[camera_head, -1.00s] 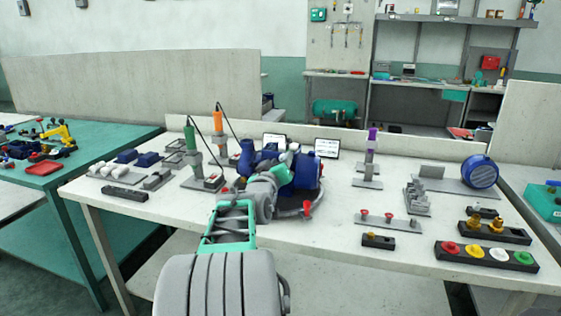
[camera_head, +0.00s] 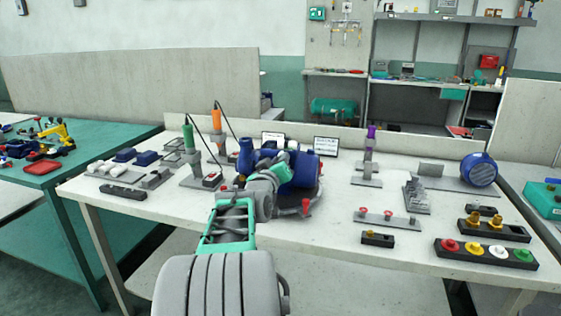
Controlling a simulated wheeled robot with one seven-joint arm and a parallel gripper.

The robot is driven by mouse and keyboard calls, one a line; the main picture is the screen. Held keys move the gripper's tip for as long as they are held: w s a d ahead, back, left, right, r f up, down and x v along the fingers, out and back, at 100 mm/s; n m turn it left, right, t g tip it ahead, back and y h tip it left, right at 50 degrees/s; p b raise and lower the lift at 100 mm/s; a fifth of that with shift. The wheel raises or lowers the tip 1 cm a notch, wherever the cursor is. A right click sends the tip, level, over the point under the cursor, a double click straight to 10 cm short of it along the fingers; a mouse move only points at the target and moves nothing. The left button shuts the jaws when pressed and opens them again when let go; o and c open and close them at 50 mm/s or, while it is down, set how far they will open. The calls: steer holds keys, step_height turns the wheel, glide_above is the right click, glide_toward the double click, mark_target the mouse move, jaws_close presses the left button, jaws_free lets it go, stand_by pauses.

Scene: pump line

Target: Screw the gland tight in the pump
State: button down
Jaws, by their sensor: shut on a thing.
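The blue pump (camera_head: 298,172) stands near the middle of the white workbench (camera_head: 330,222), partly covered by my arm. My gripper (camera_head: 283,170) is at the pump's near left side, largely hidden behind my own wrist. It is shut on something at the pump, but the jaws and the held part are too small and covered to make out. The gland cannot be seen clearly; it is at the hidden spot where my gripper meets the pump. A red-handled part (camera_head: 306,206) shows at the pump's lower front.
Green (camera_head: 188,138) and orange (camera_head: 216,120) corded tools stand left of the pump. Bare bench lies in front of the pump.

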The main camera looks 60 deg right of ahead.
steer(key=shift+w+r, duration=0.1)
steer(key=shift+r, duration=0.05)
steer(key=m+b, duration=0.3)
steer(key=b, duration=0.1)
steer(key=shift+w+r, duration=0.1)
steer(key=c, duration=1.5)
jaws_free()
steer(key=shift+a, duration=0.1)
steer(key=shift+c, duration=0.2)
steer(key=shift+o, duration=0.8)
